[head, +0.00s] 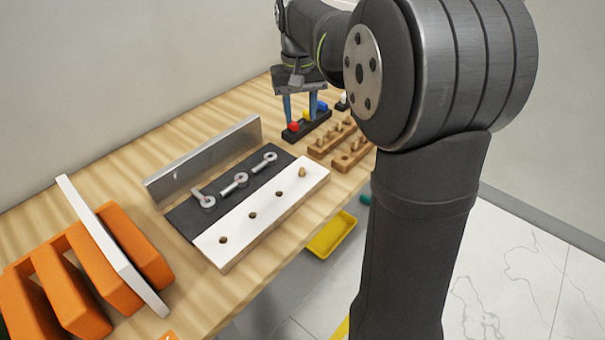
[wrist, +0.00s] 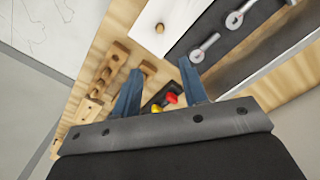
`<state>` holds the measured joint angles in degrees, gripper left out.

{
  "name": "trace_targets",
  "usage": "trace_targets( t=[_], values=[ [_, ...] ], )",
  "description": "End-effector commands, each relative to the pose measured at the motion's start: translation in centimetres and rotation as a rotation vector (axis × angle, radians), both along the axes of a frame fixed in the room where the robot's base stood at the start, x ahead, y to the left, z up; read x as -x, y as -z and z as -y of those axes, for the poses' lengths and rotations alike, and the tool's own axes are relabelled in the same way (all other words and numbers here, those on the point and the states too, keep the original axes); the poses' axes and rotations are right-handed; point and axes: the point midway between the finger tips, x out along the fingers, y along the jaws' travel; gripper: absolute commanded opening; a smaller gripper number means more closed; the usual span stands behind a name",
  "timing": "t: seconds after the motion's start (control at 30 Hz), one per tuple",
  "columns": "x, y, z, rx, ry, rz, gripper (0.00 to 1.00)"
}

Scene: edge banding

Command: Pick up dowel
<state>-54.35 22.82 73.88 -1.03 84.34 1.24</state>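Small wooden dowels (head: 338,127) stand in two light-brown wooden racks (head: 319,152) to the right of my gripper. The racks also show at the left of the wrist view (wrist: 120,50). Another dowel (head: 302,173) stands upright in the far-end hole of a white board (head: 268,226); it shows near the top of the wrist view (wrist: 159,28). The board's other holes look empty. My gripper (head: 299,118) is open, its blue fingers apart with no dowel between them. It is above or beside a black holder (head: 318,127) with red, yellow and blue pieces; its exact height is unclear.
A dark panel (head: 178,213) with several metal eye-shaped fittings and an upright metal plate (head: 200,163) lie beside the board. Orange blocks (head: 75,285) with a leaning white strip (head: 110,245) stand at left. A yellow tray (head: 332,235) is below the table edge.

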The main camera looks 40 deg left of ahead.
Motion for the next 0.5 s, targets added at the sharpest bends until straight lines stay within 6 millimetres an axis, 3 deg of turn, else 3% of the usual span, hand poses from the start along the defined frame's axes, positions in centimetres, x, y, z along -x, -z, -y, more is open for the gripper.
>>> trace_targets(
  t=[0.5],
  values=[
    [0.17,-0.24,-0.77,0.032,1.038,0.056,0.40]
  ],
)
